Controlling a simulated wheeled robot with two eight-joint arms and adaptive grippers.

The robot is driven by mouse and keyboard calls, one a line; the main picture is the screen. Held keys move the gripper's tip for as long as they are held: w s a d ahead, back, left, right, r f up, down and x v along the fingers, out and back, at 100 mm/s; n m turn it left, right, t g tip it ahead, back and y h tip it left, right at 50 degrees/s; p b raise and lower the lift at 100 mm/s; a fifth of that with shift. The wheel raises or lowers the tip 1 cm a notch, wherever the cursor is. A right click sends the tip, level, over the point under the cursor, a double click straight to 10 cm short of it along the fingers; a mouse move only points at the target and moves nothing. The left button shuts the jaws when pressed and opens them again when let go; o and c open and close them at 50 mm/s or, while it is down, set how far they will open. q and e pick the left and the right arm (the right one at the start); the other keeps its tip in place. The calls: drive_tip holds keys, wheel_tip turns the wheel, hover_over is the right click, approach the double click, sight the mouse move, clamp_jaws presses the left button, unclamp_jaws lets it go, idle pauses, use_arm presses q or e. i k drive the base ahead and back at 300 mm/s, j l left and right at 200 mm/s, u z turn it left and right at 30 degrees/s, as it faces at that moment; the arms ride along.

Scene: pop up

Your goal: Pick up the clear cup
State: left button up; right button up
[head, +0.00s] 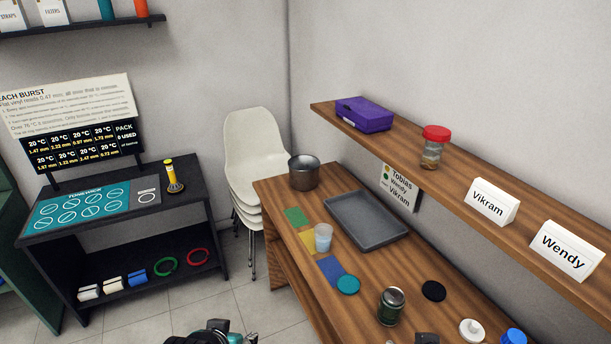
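The clear cup (323,238) stands upright on the wooden table, between the yellow and blue patches, and looks pale and translucent. Part of what seems to be my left gripper (213,335) shows at the bottom edge, left of the table and well apart from the cup. It is cut off by the frame, so its fingers cannot be judged. A small dark piece (427,339) at the bottom edge, beside the green-labelled can, may be part of my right arm; no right fingers can be made out.
A grey tray (366,219) lies right of the cup, and a metal pot (304,172) stands behind. A teal disc (348,285), can (391,306) and black disc (434,291) are nearer. A wooden shelf (460,181) overhangs the right side.

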sight(323, 232)
drive_tip(key=i+j, duration=0.1)
drive_tip(key=j, duration=0.2)
drive_tip(key=i+j, duration=0.15)
drive_tip(key=j, duration=0.15)
drive_tip(key=i+j+z, duration=0.25)
drive_tip(key=j, duration=0.55)
drive_tip(key=i+j+z, duration=0.1)
drive_tip(key=j+z, duration=0.15)
drive_tip(key=j, duration=0.55)
drive_tip(key=i+j+z, duration=0.1)
drive_tip(key=j+z, duration=0.15)
drive_tip(key=j, duration=0.6)
drive_tip(key=i+l+z, duration=0.1)
drive_tip(key=l+z, duration=0.15)
drive_tip(key=z, duration=0.15)
drive_tip(key=i+l+z, duration=0.1)
drive_tip(key=z, duration=0.3)
drive_tip(key=i+l+z, duration=0.15)
drive_tip(key=z, duration=0.25)
drive_tip(key=l, duration=0.1)
